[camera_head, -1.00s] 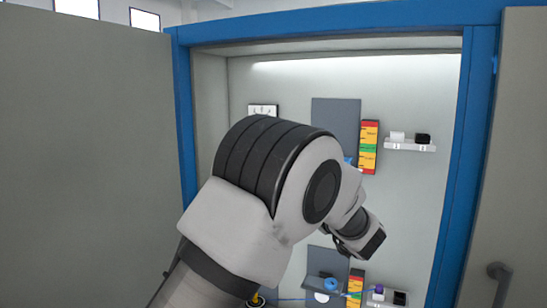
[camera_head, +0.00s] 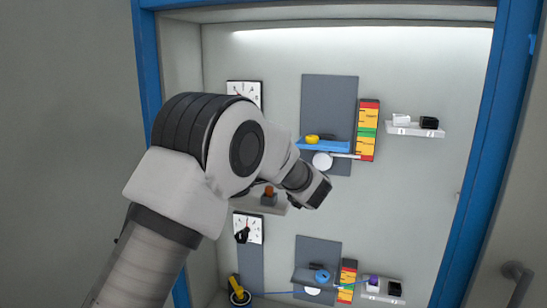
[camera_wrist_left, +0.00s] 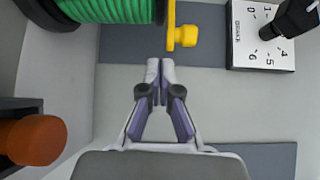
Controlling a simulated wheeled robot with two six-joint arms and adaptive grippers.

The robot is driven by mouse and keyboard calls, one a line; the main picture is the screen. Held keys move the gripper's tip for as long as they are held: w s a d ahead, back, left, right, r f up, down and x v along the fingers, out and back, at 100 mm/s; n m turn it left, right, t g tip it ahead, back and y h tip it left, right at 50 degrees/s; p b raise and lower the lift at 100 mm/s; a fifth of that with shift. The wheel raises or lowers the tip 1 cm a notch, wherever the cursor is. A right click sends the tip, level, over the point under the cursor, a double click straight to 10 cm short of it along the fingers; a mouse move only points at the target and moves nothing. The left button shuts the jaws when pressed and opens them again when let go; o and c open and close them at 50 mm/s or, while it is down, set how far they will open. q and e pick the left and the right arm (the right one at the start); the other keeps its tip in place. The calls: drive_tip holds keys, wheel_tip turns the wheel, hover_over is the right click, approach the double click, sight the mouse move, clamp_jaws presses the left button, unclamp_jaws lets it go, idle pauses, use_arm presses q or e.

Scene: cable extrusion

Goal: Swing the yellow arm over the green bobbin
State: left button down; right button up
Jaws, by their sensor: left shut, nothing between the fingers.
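In the left wrist view, the green bobbin (camera_wrist_left: 112,10) is at the top left, cut off by the frame edge, with a dark flange on each side. The yellow arm (camera_wrist_left: 171,22) stands just right of the bobbin's right flange, with a yellow knob at its lower end. It appears beside the bobbin, not across the visible windings. My left gripper (camera_wrist_left: 160,66) is shut and empty, its tips just below the yellow knob in the picture, with a gap between. In the head view my left arm crosses from lower left and its fingers are hidden. My right gripper is not in view.
An orange-brown knob (camera_wrist_left: 35,141) is close on the left in the wrist view. A white dial plate (camera_wrist_left: 255,50) with a black part is upper right. In the head view, a blue-framed cabinet (camera_head: 482,150) holds shelves, a blue bar (camera_head: 325,146) and colored strips (camera_head: 368,130).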

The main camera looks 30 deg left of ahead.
use_arm(q)
drive_tip(key=shift+w+a+r+p, duration=0.45)
drive_tip(key=shift+w+a, duration=0.3)
drive_tip(key=shift+w, duration=0.1)
drive_tip(key=shift+w+a+f, duration=0.15)
drive_tip(key=shift+a+f, duration=0.1)
drive_tip(key=shift+a, duration=0.4)
drive_tip(key=shift+s+d+r+m+t, duration=0.2)
drive_tip(key=shift+s+d+m+t, duration=0.1)
drive_tip(key=shift+t, duration=0.2)
drive_tip(key=shift+s+d+m+t+h, duration=0.1)
drive_tip(key=shift+s+m+t+h, duration=0.2)
drive_tip(key=shift+h, duration=0.1)
drive_tip(key=s+t, duration=0.1)
drive_tip(key=s+m+t+h+p, duration=0.1)
drive_tip(key=shift+s+r+m+h+p, duration=0.15)
drive_tip(key=shift+s+m+h+p, duration=0.15)
drive_tip(key=shift+s, duration=0.3)
drive_tip(key=shift+w+f, duration=0.1)
drive_tip(key=shift+f, duration=0.15)
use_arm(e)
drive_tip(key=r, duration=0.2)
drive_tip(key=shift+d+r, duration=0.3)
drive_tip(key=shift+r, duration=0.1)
use_arm(q)
drive_tip(key=shift+w, duration=0.1)
